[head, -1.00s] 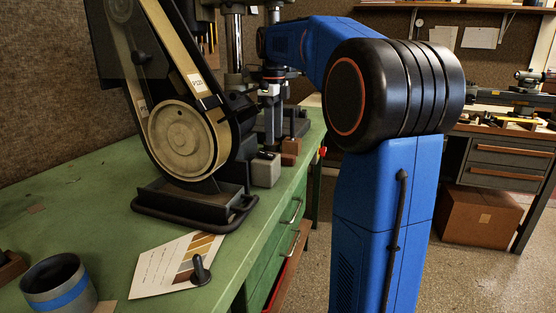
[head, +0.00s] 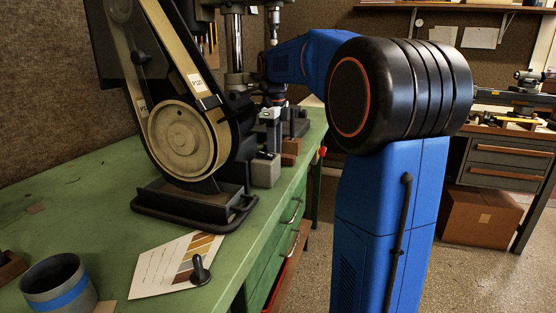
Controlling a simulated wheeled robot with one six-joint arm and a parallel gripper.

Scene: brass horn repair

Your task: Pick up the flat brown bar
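I cannot single out the flat brown bar with certainty. A small reddish-brown block (head: 291,148) shows at the right edge of the green bench, beside the grey block; its full shape is partly hidden. My gripper (head: 270,140) is small and far off, pointing down among the dark machine parts behind the belt sander, near the grey block (head: 265,170). Its fingertips are lost against the dark background, so I cannot see whether they are apart or hold anything.
The belt sander (head: 185,145) stands on the green bench (head: 80,205), left of my arm. A colour chart card (head: 165,266) with a dark peg (head: 200,270) and a blue-banded cup (head: 58,285) are in front. A brown box (head: 480,217) sits under the right-hand bench.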

